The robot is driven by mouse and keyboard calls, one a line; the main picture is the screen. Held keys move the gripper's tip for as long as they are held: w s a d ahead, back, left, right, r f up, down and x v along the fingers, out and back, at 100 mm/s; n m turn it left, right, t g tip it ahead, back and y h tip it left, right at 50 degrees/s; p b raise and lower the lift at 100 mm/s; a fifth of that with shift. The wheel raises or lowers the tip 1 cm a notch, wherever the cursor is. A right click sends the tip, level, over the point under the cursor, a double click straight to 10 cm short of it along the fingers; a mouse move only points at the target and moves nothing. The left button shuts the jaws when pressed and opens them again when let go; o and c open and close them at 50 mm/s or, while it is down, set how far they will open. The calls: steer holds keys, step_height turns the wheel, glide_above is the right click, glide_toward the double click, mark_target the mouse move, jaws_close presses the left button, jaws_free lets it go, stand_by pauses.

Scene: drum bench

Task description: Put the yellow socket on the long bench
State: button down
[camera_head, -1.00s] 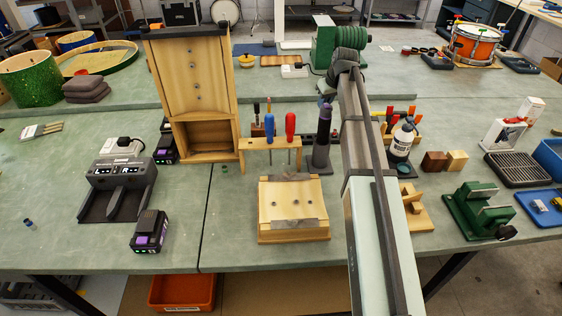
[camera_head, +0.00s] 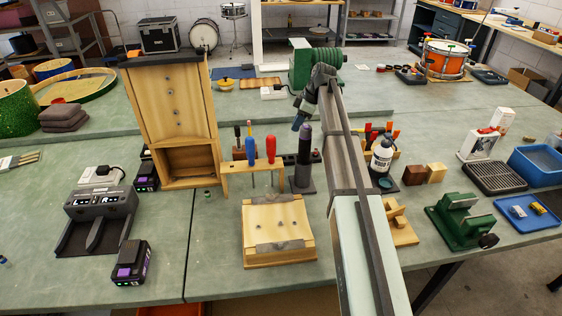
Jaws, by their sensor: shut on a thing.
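My gripper (camera_head: 299,119) hangs from the bent far end of my arm, over the bench behind the dark upright tool. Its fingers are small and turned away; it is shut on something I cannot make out. A small yellow piece (camera_head: 538,208) lies in the blue tray at the right, beside a metallic one (camera_head: 517,211); I cannot tell whether it is the yellow socket. Green-topped benches fill the view; a long one (camera_head: 355,105) runs across behind the front work area. I cannot tell for sure which is the long bench.
Near my arm stand a screwdriver rack (camera_head: 252,168), a dark upright tool (camera_head: 304,160), a white bottle (camera_head: 381,155) and a green vise (camera_head: 460,222). A tall wooden cabinet (camera_head: 170,110) stands left. A wooden block (camera_head: 277,230) lies in front. Bare bench shows behind the bottle.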

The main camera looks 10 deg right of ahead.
mark_target(293, 151)
step_height(293, 151, down, 9)
steer(key=shift+r, duration=0.1)
stand_by(0.4)
steer(key=c, duration=1.1)
jaws_free()
steer(key=shift+f, duration=0.2)
steer(key=v, duration=1.2)
steer(key=shift+r, duration=0.15)
